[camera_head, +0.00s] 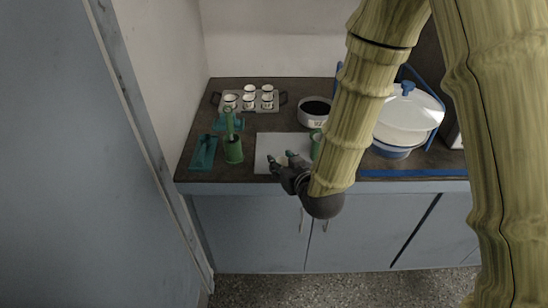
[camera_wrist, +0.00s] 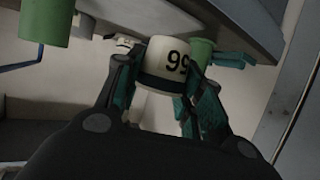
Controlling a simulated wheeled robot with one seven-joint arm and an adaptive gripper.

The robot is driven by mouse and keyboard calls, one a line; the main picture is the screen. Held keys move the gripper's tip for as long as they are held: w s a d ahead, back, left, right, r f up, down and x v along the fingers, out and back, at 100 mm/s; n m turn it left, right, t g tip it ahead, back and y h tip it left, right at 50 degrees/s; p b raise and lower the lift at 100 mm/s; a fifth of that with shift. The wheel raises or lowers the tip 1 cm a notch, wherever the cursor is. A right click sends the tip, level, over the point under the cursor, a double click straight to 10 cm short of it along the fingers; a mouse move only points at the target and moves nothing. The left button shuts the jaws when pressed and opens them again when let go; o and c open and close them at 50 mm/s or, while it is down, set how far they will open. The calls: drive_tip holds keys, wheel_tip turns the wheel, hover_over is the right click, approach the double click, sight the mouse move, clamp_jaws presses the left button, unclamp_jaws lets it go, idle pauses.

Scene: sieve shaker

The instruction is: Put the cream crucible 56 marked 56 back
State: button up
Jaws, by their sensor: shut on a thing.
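My gripper (camera_wrist: 157,85) is shut on a cream crucible (camera_wrist: 163,55) with a dark band, held between its two green-padded fingers. The wrist picture looks upside down; the black digits read like 99 as seen, and the second digit is partly turned away, so I cannot be sure of the number. In the head view my gripper (camera_head: 284,161) is over the white sheet (camera_head: 268,139) near the counter's front edge; the crucible hardly shows there. A grey tray (camera_head: 277,105) with dark handles at the back left holds several cream crucibles (camera_head: 248,102); its back-left place looks empty.
A green pestle-like cup (camera_head: 233,152) and a green flat tray (camera_head: 203,153) stand left of the sheet. A white bowl with dark contents (camera_head: 314,111) stands behind it. A green cup (camera_head: 316,146) is close right of my gripper. A white-lidded shaker (camera_head: 407,118) stands right.

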drive_tip(key=shift+w+a, duration=0.15)
drive_tip(key=shift+a, duration=0.2)
drive_tip(key=w+p, duration=0.1)
drive_tip(key=w, duration=0.4)
drive_tip(key=w+a+f+p, duration=0.1)
drive_tip(key=w, duration=0.4)
drive_tip(key=w+a+p, duration=0.1)
drive_tip(key=w, duration=0.4)
drive_tip(key=shift+w+f, duration=0.15)
drive_tip(key=shift+w, duration=0.05)
drive_tip(key=shift+f+p, duration=0.6)
drive_tip(key=shift+f, duration=1.2)
drive_tip(key=shift+f, duration=0.15)
drive_tip(key=o, duration=1)
